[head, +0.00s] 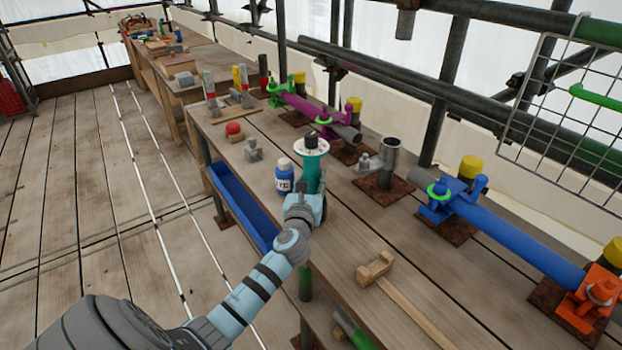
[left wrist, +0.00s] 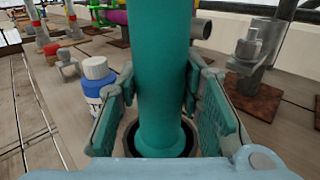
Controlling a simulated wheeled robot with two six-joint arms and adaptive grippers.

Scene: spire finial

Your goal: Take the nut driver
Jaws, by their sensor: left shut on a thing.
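The nut driver (head: 311,173), as I take it, is a thick teal cylinder with a white disc and a dark top, standing about upright at the bench's near side. My left gripper (head: 308,196) is shut on it. In the left wrist view the nut driver (left wrist: 162,75) runs up between the two ribbed teal pads of the gripper (left wrist: 162,100). A dark ring shows around its lower end there. I cannot tell whether it touches the bench. My right gripper is not in view.
A blue bottle (head: 284,180) with a white cap stands close left of the gripper. A wooden mallet (head: 376,270) lies nearer on the bench (head: 345,235). A blue trough (head: 240,208) hangs along the edge. An upright grey pipe stub (head: 390,157) and a clamped blue pipe (head: 520,240) stand right.

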